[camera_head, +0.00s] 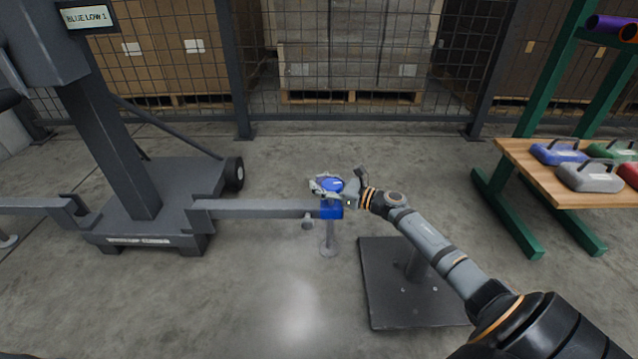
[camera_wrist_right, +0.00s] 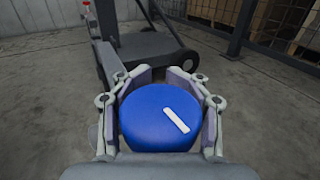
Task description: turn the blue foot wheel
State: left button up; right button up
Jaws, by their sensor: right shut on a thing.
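The blue foot wheel (camera_head: 333,185) sits on top of a blue block (camera_head: 331,209) at the end of a grey outrigger beam (camera_head: 265,208). A foot with a round pad (camera_head: 328,249) hangs below the block to the floor. My right gripper (camera_head: 326,184) is shut on the wheel. In the right wrist view the blue wheel (camera_wrist_right: 160,117) lies between both fingers of my right gripper (camera_wrist_right: 160,85), and a white mark on its top slants down to the right. My left gripper is not in view.
The beam joins a grey wheeled machine (camera_head: 160,195) with a column and a sign (camera_head: 87,17) reading "BLUE LOW 1". A dark plate (camera_head: 385,310) lies on the floor at front. A wooden bench (camera_head: 540,170) with coloured cases stands right. A mesh fence closes the back.

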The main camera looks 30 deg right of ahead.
jog(key=shift+d, duration=0.1)
jog(key=shift+c, duration=0.2)
